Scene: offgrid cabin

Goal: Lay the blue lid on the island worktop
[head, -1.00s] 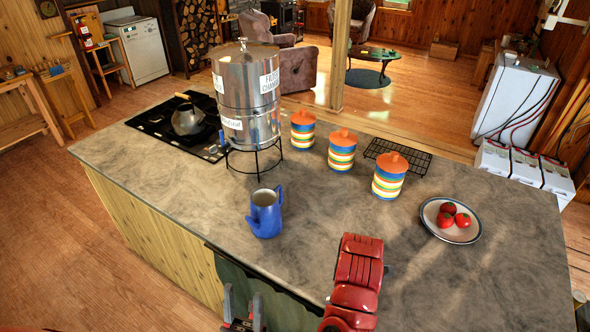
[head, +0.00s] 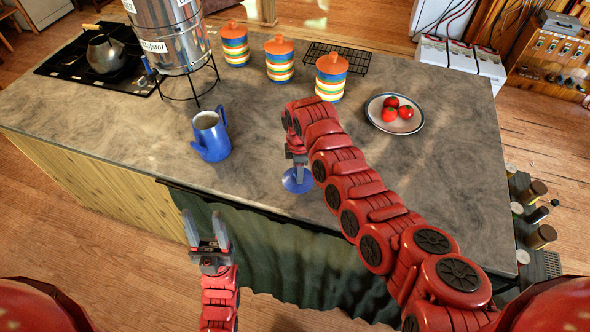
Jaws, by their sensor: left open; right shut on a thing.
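The blue lid (head: 297,182) is a small round disc at the near part of the island worktop (head: 265,130). My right gripper (head: 296,168) is shut on it from above. The lid is at or just above the worktop; I cannot tell whether it touches. My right wrist hides part of the gripper. My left gripper (head: 206,228) is open and empty, in front of the island's near edge. A blue jug (head: 211,137) stands open-topped on the worktop, left of the lid.
Three striped canisters (head: 280,64) with orange lids, a wire rack (head: 336,58) and a plate (head: 377,122) of tomatoes stand farther back. A steel water filter (head: 170,35) on a stand and a kettle (head: 104,54) are at the left. Worktop between jug and lid is clear.

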